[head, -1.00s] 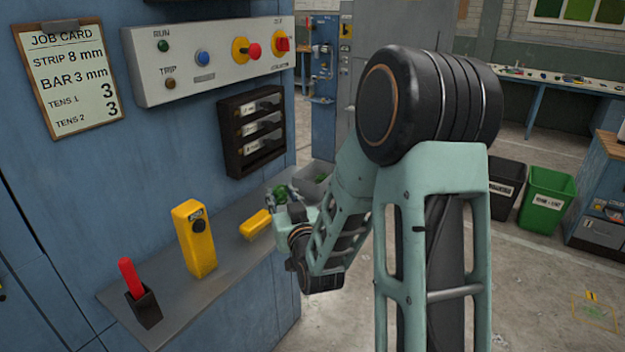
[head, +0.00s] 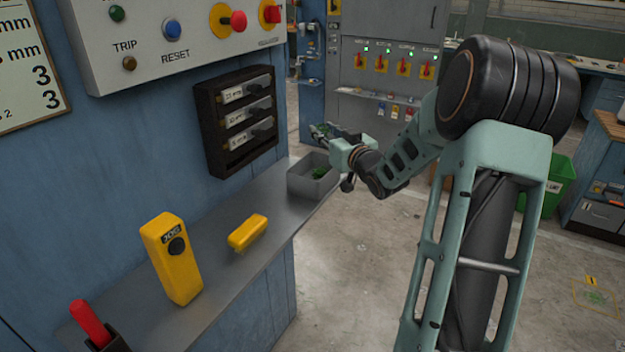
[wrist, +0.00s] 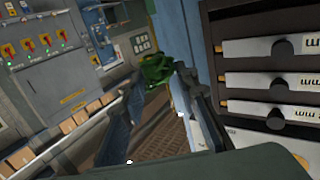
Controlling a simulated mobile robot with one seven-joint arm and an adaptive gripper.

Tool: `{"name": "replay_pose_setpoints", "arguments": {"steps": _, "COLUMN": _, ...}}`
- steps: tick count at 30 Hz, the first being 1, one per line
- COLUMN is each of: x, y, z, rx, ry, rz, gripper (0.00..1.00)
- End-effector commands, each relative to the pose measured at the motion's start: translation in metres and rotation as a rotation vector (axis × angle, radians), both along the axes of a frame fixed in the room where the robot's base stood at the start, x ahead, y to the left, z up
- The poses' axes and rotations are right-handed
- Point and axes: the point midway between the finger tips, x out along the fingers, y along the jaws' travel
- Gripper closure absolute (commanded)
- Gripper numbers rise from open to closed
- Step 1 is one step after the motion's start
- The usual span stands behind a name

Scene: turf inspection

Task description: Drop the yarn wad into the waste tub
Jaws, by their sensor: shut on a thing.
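My gripper (head: 322,131) is held in the air above the far end of the shelf, up over the grey tub in the head view. In the wrist view its fingers (wrist: 158,80) are closed on a green yarn wad (wrist: 157,68) at their tips. The wad shows only small and dark in the head view. The grey open tub (head: 303,184) stands at the far end of the shelf, with some green stuff inside. I cannot tell from this angle whether the wad is directly over its opening. The tub is not clear in the wrist view.
The metal shelf (head: 222,283) also bears a yellow JOG unit (head: 172,262), a yellow block (head: 248,232) and a red-handled tool (head: 90,322). A dark rack (head: 225,128) hangs on the wall above. A green bin (head: 556,182) stands on the floor at right.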

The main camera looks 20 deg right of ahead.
Motion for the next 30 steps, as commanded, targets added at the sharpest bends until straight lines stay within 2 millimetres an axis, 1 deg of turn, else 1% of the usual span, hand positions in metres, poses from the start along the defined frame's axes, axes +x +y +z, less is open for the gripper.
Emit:
{"name": "replay_pose_setpoints", "arguments": {"steps": 1, "x": 0.0, "y": 0.0, "z": -0.011, "rx": 0.002, "ry": 0.001, "rz": 0.0, "gripper": 0.81}}
{"name": "replay_pose_setpoints", "arguments": {"steps": 6, "x": 0.0, "y": 0.0, "z": -0.031, "rx": 0.002, "ry": -0.001, "rz": -0.001, "gripper": 0.81}}
{"name": "replay_pose_setpoints", "arguments": {"steps": 9, "x": 0.0, "y": 0.0, "z": -0.04, "rx": 0.002, "ry": -0.001, "rz": -0.001, "gripper": 0.81}}
{"name": "replay_pose_setpoints", "arguments": {"steps": 12, "x": 0.0, "y": 0.0, "z": -0.043, "rx": 0.001, "ry": -0.001, "rz": -0.001, "gripper": 0.81}}
{"name": "replay_pose_setpoints", "arguments": {"steps": 19, "x": 0.0, "y": 0.0, "z": -0.043, "rx": 0.001, "ry": -0.001, "rz": -0.001, "gripper": 0.81}}
{"name": "replay_pose_setpoints", "arguments": {"steps": 20, "x": 0.0, "y": 0.0, "z": -0.043, "rx": 0.001, "ry": -0.001, "rz": -0.001, "gripper": 0.71}}
{"name": "replay_pose_setpoints", "arguments": {"steps": 25, "x": 0.0, "y": 0.001, "z": -0.043, "rx": 0.0, "ry": -0.001, "rz": -0.001, "gripper": 0.52}}
{"name": "replay_pose_setpoints", "arguments": {"steps": 30, "x": 0.0, "y": 0.001, "z": -0.042, "rx": 0.0, "ry": -0.001, "rz": -0.001, "gripper": 0.52}}
